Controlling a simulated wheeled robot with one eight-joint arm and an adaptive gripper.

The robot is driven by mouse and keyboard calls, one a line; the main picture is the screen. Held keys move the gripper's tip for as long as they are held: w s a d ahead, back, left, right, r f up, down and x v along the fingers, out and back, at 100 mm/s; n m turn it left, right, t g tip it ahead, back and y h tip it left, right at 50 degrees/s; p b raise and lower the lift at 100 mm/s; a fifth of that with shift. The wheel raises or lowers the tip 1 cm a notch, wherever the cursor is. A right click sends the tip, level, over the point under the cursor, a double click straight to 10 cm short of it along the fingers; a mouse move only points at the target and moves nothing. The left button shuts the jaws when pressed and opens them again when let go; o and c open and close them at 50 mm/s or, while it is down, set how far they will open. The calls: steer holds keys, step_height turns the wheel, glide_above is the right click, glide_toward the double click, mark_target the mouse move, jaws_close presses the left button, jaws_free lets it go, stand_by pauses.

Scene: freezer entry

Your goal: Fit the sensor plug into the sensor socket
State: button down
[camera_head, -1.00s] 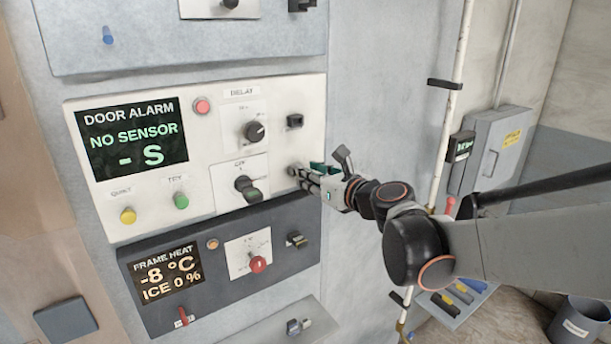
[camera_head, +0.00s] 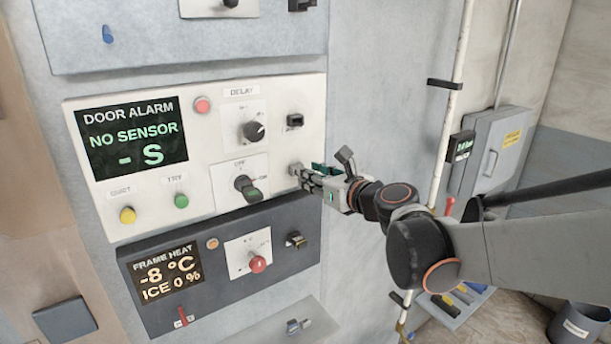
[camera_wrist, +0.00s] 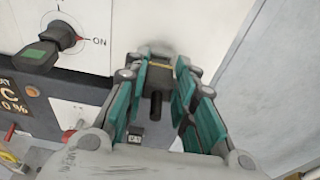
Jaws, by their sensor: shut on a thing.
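My gripper (camera_head: 300,171) is at the right part of the white door alarm panel (camera_head: 222,103), below a black connector (camera_head: 294,121). In the wrist view my gripper (camera_wrist: 161,68) has its teal-padded fingers on both sides of a small dark plug (camera_wrist: 157,78), with a black stub towards the camera. The plug's front end is close to the white panel face; I cannot tell whether it touches or is inserted. The sensor socket cannot be made out for certain; the fingers cover the panel there. The alarm screen (camera_head: 132,136) reads "NO SENSOR - S".
A rotary switch (camera_head: 246,187) with a green-tipped handle sits left of my gripper. The dark frame heat panel (camera_head: 215,270) is below, with a connector (camera_head: 296,239) on its right. A white vertical pipe (camera_head: 447,130) and a grey box (camera_head: 493,150) stand right.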

steer(key=v, duration=0.3)
steer(key=f+v, duration=0.1)
steer(key=v, duration=0.1)
steer(key=shift+s+d+r+p, duration=0.1)
steer(key=shift+s+d+p, duration=0.1)
steer(key=shift+s+p, duration=0.15)
stand_by(0.7)
steer(key=shift+w, duration=0.1)
step_height(320, 180, up, 13)
steer(key=shift+w+a+f, duration=0.2)
steer(key=shift+w+a, duration=0.05)
steer(key=shift+w, duration=0.05)
steer(key=shift+w, duration=0.1)
stand_by(0.4)
steer(key=shift+r+b+x, duration=0.15)
steer(key=shift+b+x, duration=0.1)
steer(key=shift+x, duration=0.7)
steer(key=shift+r+b+x, duration=0.15)
steer(key=shift+b+x, duration=0.1)
steer(key=shift+x, duration=0.75)
